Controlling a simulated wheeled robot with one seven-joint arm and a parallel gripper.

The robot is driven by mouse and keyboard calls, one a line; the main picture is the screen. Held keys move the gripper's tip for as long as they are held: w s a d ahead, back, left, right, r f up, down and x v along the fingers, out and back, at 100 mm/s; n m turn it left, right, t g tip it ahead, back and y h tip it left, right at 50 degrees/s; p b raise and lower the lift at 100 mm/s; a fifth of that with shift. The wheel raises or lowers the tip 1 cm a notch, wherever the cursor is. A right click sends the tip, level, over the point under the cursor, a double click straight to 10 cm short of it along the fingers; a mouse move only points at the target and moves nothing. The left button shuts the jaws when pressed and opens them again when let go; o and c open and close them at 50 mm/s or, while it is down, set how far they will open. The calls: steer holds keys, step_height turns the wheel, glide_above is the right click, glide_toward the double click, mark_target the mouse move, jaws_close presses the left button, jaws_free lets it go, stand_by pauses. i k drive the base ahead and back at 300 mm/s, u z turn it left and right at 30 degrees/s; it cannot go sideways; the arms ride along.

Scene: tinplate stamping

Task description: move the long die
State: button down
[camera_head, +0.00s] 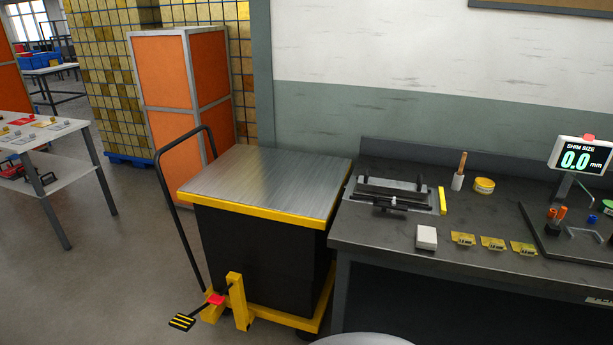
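A long dark bar-like piece (392,187), which looks like the long die, lies on a grey plate (432,208) at the left end of the dark workbench (390,240). A smaller dark fitting with a bright knob (398,204) sits at its front side. I cannot tell whether the bar is fixed to the plate. My gripper is not in view.
Left of the bench stands a lift cart with a bare metal top (265,180), yellow edges and a foot pedal (183,321). The bench holds a yellow tin (484,185), a white block (427,237), several yellow tags (492,243) and a display reading 0.0 mm (580,157).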

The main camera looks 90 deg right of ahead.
mark_target(365, 185)
steer(key=i, duration=0.6)
steer(key=z, duration=3.45)
steer(key=i, duration=1.65)
